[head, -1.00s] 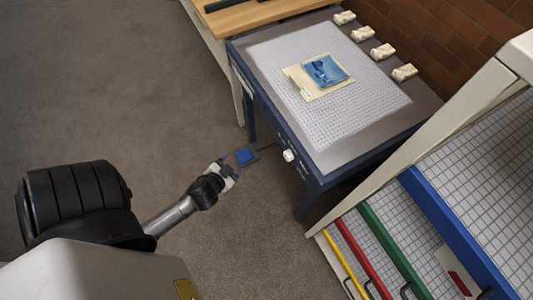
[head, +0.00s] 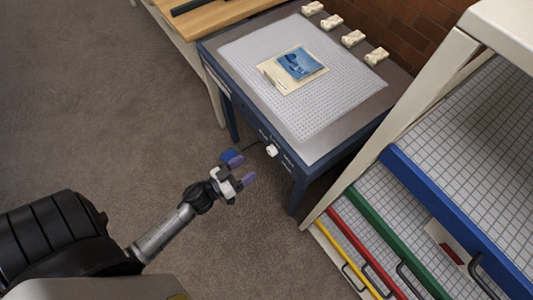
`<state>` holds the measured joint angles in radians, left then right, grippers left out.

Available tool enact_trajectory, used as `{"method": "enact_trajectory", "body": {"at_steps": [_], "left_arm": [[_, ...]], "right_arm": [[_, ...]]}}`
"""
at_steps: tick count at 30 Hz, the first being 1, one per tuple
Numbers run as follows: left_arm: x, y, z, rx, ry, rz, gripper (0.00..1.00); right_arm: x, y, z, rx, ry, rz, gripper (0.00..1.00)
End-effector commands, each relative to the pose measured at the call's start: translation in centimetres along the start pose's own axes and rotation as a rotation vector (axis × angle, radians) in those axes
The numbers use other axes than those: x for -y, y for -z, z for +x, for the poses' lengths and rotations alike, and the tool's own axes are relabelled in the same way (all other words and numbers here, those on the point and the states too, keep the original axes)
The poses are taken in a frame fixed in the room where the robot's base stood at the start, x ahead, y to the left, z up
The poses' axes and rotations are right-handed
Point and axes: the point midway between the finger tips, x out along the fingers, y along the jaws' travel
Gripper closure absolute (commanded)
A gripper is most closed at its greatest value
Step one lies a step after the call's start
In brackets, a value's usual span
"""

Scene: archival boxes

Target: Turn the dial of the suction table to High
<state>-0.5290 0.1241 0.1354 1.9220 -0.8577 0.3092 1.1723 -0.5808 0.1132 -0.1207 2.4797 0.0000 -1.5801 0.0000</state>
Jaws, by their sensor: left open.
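The suction table (head: 375,86) has a dark blue frame and a perforated light top. Its white dial (head: 271,150) sits on the front side panel, near the right leg. Small white markings show beside the dial, but they are too small to read, so I cannot tell its setting. My left gripper (head: 243,170) is open and empty, just left of and below the dial in the picture, with its fingers pointing toward the table. It appears apart from the dial. My right gripper is not in view.
A cream sheet with a blue picture (head: 300,64) lies on the table top. Several white weights (head: 353,38) line its back edge. A rack with coloured tray edges (head: 440,210) stands right. Carpet at left is clear.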

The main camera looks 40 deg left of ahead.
Motion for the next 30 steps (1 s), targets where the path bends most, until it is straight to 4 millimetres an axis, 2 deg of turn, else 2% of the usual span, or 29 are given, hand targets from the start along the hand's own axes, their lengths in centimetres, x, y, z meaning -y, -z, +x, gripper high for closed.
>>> {"method": "enact_trajectory", "body": {"at_steps": [1,6,15,21,30], "left_arm": [[0.1,0.0,1.1,-0.004,-0.002,0.004,0.34],[0.1,0.0,4.2,-0.003,-0.001,0.004,0.34],[0.0,0.0,8.0,-0.001,0.000,0.003,0.34],[0.0,0.0,8.9,0.000,0.001,0.002,0.34],[0.0,0.0,9.1,0.000,0.001,0.002,0.34]], "right_arm": [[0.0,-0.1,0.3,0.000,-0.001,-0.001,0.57],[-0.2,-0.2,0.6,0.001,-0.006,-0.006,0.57],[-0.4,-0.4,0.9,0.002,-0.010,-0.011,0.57],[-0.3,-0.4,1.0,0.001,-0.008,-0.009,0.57],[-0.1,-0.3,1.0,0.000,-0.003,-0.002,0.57]]}}
